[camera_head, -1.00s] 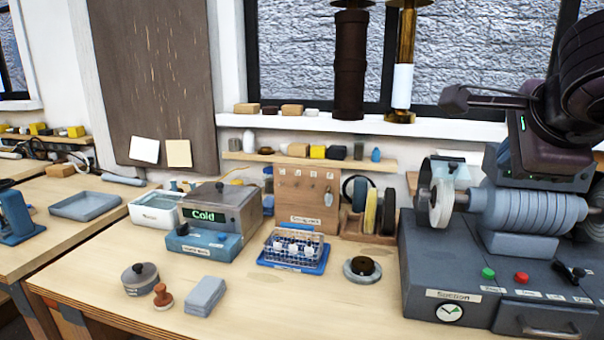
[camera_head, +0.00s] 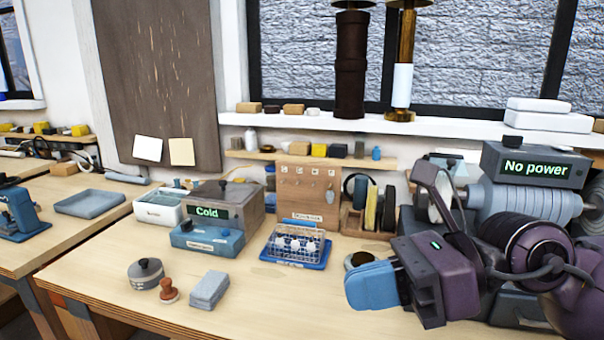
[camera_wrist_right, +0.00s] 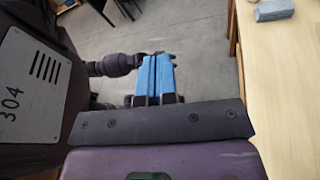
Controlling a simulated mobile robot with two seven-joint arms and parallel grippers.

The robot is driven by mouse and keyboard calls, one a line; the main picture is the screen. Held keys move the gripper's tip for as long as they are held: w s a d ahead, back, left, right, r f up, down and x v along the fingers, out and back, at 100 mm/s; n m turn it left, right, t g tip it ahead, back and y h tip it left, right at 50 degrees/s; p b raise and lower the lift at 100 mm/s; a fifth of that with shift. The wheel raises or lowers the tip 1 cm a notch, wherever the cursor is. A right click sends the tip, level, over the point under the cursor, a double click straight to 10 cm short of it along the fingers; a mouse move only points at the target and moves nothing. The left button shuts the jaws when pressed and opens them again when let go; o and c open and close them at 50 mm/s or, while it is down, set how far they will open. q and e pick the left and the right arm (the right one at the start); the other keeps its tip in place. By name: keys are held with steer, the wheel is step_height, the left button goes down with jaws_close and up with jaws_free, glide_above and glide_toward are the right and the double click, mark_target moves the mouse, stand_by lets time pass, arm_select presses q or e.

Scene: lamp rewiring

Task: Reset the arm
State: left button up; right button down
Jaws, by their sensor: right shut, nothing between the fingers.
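My right gripper (camera_head: 372,286) reaches in from the right in the head view, above the front right of the workbench (camera_head: 290,300). Its blue fingers are shut with nothing between them and point left. They partly cover the round dark-centred part (camera_head: 356,260) behind them. In the right wrist view the shut blue fingers (camera_wrist_right: 154,78) show over the grey floor, left of the bench edge. My left gripper is not in view in the head view.
A machine with a "No power" display (camera_head: 534,167) stands behind my right arm, partly hidden. A "Cold" box (camera_head: 208,213), a wire basket on a blue tray (camera_head: 296,246), a lidded pot (camera_head: 146,273), a stamp (camera_head: 168,290) and a grey block (camera_head: 209,289) stand leftward.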

steer(key=w+d+m+t+y, duration=0.2)
steer(key=d+m+t, duration=0.1)
steer(key=m+t, duration=0.65)
steer(key=w+d+m+t+y, duration=0.1)
steer(key=w+d+m+t, duration=0.25)
steer(key=m+t, duration=0.65)
steer(key=w+d+f+m+h, duration=0.1)
steer(key=d+f+m+h, duration=1)
steer(key=m+h, duration=0.8)
steer(key=s+d+f+m+g+h, duration=0.15)
steer(key=s+f+m+g, duration=0.3)
steer(key=f, duration=0.45)
steer(key=s+d+f+m+g, duration=0.3)
steer(key=s+f+m+g, duration=0.15)
steer(key=f, duration=0.35)
steer(key=s+a+f+m+g+y, duration=0.1)
steer(key=s+f+m+g, duration=0.1)
steer(key=s+f+g, duration=0.45)
steer(key=s+f+m+g+y, duration=0.1)
steer(key=s+f+m+g, duration=0.15)
steer(key=s, duration=0.65)
steer(key=w+f+n+t, duration=0.1)
steer(key=w+f+t, duration=0.7)
steer(key=f+t, duration=0.1)
steer(key=shift+w+n, duration=0.4)
